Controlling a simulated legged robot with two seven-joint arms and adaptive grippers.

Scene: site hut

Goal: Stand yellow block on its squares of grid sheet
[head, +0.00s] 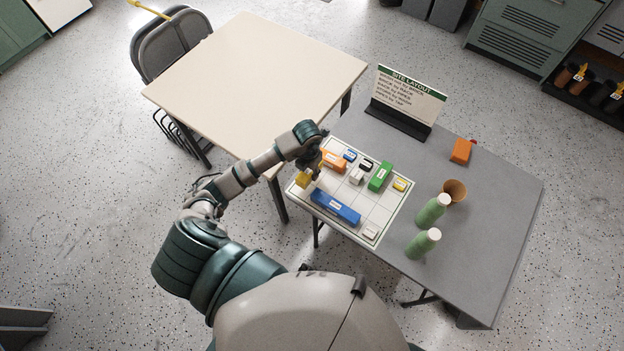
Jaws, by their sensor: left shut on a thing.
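A yellow block (303,180) is at the fingertips of my left gripper (308,173), over the left edge of the white grid sheet (377,217). The left gripper is shut on this block; I cannot tell whether the block touches the sheet or is a little above it. A second, smaller yellow block (400,184) with a label sits at the right side of the sheet. My right gripper is not in view.
On the sheet are an orange block (334,161) close to the gripper, a long blue block (335,207), a green block (380,176) and several small blocks. A layout sign (407,92), green bottles (433,211), a brown cup (455,190) and an orange block (461,151) stand beyond the sheet.

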